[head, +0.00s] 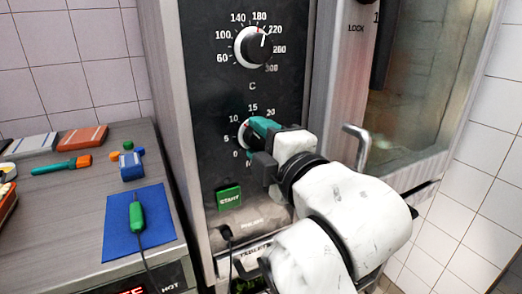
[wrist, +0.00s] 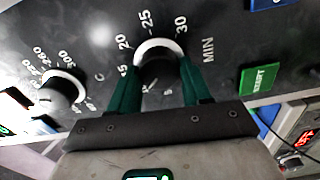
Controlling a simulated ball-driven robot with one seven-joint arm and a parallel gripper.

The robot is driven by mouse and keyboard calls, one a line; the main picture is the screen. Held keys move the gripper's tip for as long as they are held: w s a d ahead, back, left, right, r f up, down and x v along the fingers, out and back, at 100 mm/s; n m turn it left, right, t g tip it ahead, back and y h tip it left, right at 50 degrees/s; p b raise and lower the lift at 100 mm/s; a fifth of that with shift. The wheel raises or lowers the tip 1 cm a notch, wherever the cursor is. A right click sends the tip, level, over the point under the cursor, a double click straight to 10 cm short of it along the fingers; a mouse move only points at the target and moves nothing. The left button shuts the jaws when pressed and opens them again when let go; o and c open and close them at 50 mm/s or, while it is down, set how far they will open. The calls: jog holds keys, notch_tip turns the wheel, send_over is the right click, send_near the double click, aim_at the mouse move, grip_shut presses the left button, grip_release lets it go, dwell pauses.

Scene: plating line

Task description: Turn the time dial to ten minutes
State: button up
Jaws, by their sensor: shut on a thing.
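The time dial (head: 242,135) is the lower knob on the dark oven panel, with minute numbers around it. My gripper (head: 260,128) has its teal fingers at this dial and covers its right side. In the wrist view the dial (wrist: 158,47) has a pale rim and dark centre, and sits between the two fingers, which are shut on it. A little red shows at the dial's upper left edge in the head view, near the 10. The exact pointer setting is hard to tell.
The temperature dial (head: 252,46) is above, and a green START button (head: 229,197) is below. The oven door handle (head: 359,145) stands out to the right of my gripper. At left, a counter holds a blue mat (head: 120,240) with a green-handled tool (head: 137,215).

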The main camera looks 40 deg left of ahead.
jog(key=shift+f+n, duration=0.1)
jog(key=shift+n, duration=0.4)
jog(key=o, duration=1)
jog(key=b+v, duration=0.1)
jog(key=v, duration=0.9)
jog(key=shift+s+d, duration=0.1)
jog(key=shift+d, duration=0.3)
